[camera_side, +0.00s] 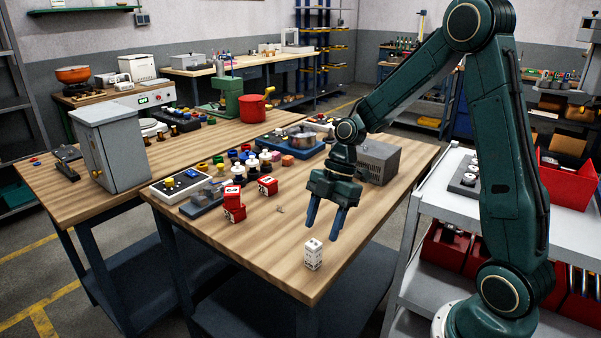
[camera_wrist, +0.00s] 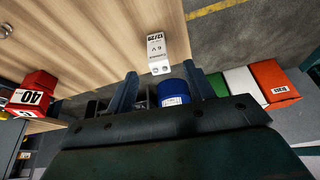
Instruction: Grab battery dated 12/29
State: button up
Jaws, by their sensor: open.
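The battery is a small white block (camera_side: 313,254) near the front corner of the wooden table in the side view. In the wrist view the white battery (camera_wrist: 157,54) shows dark print reading 12/29 and "6 V" on its face, with two small round marks at its near end. My gripper (camera_side: 324,228) is open and empty, its blue fingers pointing down above and a little behind the battery. In the wrist view my gripper's fingertips (camera_wrist: 160,74) lie to either side of the battery's near end, seemingly short of it; I see no contact.
Small pieces and a grey box (camera_side: 377,162) stand further back. A white cart (camera_side: 455,200) stands to the right. The wood around the battery is clear, with the table edge close by.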

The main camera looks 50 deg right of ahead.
aim_at(316, 241)
jog(key=shift+x, duration=1.3)
jog(key=shift+x, duration=2.6)
jog(key=shift+w+d, duration=0.1)
jog(key=c, duration=1.1)
jog(key=shift+r, duration=0.15)
notch_tip(316, 241, up, 20)
jog(key=shift+f, duration=0.1)
